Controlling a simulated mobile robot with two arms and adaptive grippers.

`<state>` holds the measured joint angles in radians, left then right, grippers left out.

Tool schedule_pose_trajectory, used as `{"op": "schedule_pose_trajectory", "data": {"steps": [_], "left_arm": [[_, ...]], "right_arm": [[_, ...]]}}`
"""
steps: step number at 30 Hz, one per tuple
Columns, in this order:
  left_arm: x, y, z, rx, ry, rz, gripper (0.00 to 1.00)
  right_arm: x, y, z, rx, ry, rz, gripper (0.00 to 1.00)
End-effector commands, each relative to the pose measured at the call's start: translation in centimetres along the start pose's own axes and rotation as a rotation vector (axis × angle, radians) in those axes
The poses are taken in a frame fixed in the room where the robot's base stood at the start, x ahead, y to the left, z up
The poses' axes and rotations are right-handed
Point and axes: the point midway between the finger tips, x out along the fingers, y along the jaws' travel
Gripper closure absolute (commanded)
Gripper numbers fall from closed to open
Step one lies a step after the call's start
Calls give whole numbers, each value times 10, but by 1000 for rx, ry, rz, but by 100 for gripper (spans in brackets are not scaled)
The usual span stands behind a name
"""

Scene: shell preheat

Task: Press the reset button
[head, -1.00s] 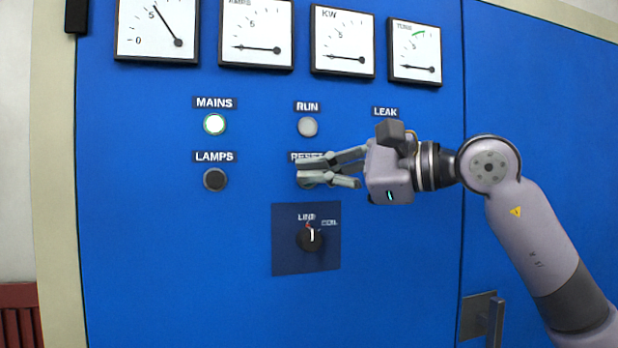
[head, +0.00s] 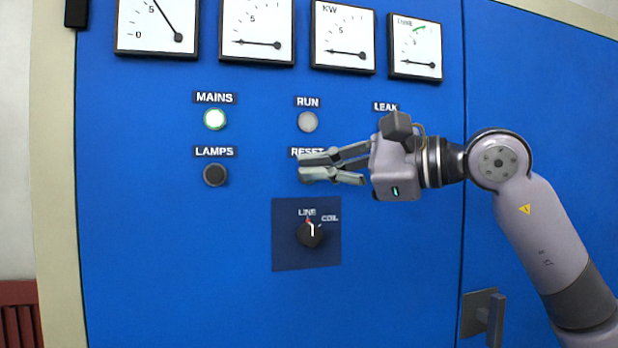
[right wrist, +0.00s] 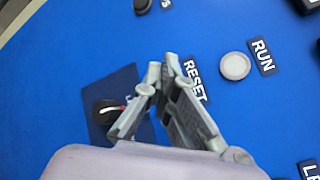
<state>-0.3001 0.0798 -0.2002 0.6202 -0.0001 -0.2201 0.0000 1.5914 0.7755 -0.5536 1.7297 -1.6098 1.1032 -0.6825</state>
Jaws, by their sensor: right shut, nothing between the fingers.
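The RESET label (head: 307,152) is on the blue panel, partly covered by my right gripper (head: 301,167). The reset button itself is hidden behind the fingers in the head view. My right gripper reaches in from the right, shut and empty, its fingertips just below the label. In the right wrist view the shut fingertips (right wrist: 161,70) lie beside the RESET label (right wrist: 195,80), and no reset button shows there. I cannot tell whether the tips touch anything. My left gripper is not in view.
A lit MAINS lamp (head: 215,118), dark LAMPS button (head: 215,174) and pale RUN lamp (head: 308,121) surround it. The LINE/COIL knob (head: 311,234) is just below. A door handle (head: 495,318) stands out at lower right. Gauges line the top.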

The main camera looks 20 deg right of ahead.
Motion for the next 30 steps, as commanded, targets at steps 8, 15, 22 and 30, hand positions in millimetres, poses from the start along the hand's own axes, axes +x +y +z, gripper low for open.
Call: {"op": "schedule_pose_trajectory", "data": {"steps": [8,15,22,30], "left_arm": [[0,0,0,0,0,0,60],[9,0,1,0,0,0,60],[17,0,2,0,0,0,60],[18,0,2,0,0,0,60]], "right_arm": [[-1,0,1,-1,-1,0,100],[-14,10,9,-4,-2,-3,100],[-29,21,21,-3,-2,-1,100],[-36,26,26,0,-1,0,100]]}}
